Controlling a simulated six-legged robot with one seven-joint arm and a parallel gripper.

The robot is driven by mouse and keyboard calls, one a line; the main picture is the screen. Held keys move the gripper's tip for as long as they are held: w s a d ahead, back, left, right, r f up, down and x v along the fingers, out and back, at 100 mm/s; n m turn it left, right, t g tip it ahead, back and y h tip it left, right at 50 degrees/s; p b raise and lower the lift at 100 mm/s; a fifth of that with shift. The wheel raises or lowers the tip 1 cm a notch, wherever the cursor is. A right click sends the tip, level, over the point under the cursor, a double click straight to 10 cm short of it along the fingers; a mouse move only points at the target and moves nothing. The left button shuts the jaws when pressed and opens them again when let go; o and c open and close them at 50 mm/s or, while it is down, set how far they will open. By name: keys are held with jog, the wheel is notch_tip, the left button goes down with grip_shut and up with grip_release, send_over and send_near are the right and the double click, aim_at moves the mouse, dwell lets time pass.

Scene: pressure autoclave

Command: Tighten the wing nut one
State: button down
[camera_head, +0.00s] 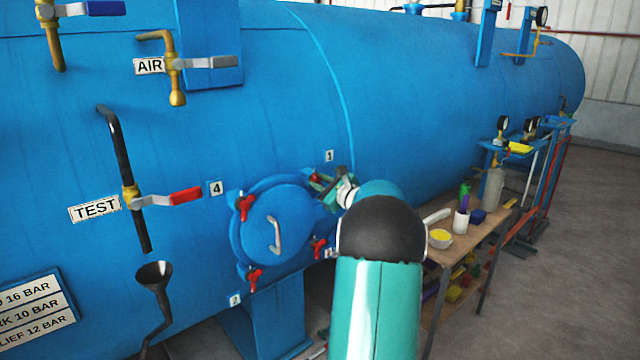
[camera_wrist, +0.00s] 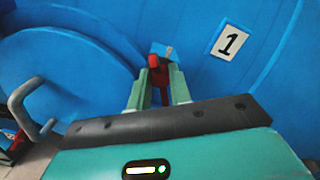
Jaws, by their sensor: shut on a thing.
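Wing nut one (camera_wrist: 154,62) is red and sits beside the white plate marked 1 (camera_wrist: 230,42) in the wrist view. My gripper (camera_wrist: 159,76) is shut on it, with one green finger on each side. Part of the nut is hidden between the fingers. In the head view my gripper (camera_head: 325,186) is at the upper right rim of the round blue hatch (camera_head: 275,225), and my arm comes in from the lower right. Only a little red of the held nut shows there.
Other red wing nuts sit on the hatch rim at upper left (camera_head: 245,206), lower left (camera_head: 254,278) and lower right (camera_head: 319,247). The hatch has a grey handle (camera_head: 274,236). A wooden table (camera_head: 466,243) with cups and bottles stands right of my arm.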

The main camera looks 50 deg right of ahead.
jog(key=m, duration=0.6)
jog(key=shift+r+m, duration=0.1)
jog(key=shift+m, duration=0.2)
dwell(0.4)
jog(key=c, duration=1.3)
grip_release()
jog(key=v, duration=1.3)
jog(key=shift+s, duration=0.4)
